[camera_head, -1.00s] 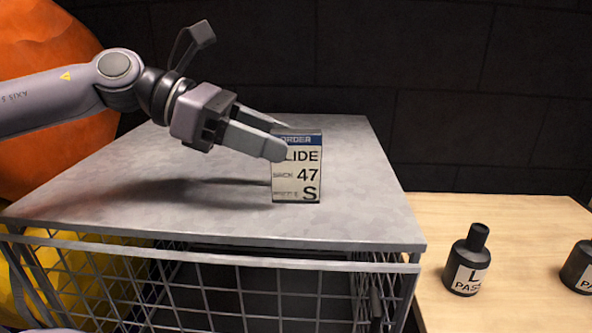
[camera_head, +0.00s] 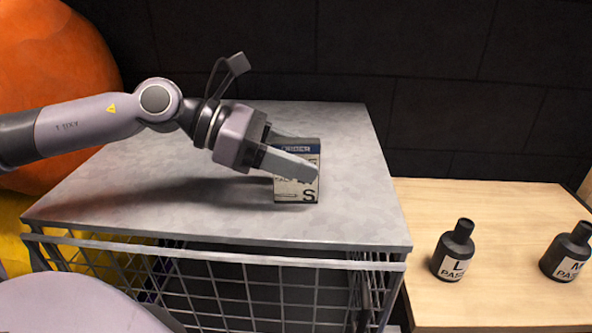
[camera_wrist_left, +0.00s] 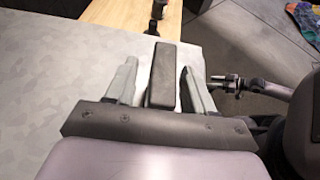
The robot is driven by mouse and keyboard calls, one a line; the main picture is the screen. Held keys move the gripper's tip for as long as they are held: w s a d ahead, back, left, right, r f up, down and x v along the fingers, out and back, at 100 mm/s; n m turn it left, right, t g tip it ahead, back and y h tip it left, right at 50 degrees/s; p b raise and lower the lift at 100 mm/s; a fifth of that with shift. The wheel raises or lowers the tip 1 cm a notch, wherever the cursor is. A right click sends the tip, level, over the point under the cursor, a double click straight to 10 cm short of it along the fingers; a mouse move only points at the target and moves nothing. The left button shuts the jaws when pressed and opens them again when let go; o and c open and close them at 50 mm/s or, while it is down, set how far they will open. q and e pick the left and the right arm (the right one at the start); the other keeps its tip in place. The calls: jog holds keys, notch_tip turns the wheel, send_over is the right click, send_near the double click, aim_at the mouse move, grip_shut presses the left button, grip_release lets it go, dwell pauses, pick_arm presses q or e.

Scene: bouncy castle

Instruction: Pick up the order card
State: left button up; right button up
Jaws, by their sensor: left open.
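The order card (camera_head: 298,190) is a small upright block with a blue header and a white printed face. It stands on the grey top of the wire cage (camera_head: 360,215). My left gripper (camera_head: 298,156) is open, with one finger in front of the card's face and the other behind it. In the left wrist view the card (camera_wrist_left: 162,76) shows as a dark block between the two fingers (camera_wrist_left: 158,84), with a gap visible on the right side. The near finger hides part of the print.
A wooden table (camera_head: 500,210) stands to the right, with two black bottles marked L (camera_head: 455,250) and M (camera_head: 567,252). A large orange shape (camera_head: 60,70) is at the far left. A dark wall (camera_head: 470,80) stands behind.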

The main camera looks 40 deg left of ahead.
pick_arm(q)
grip_shut()
jog(key=shift+r, duration=0.15)
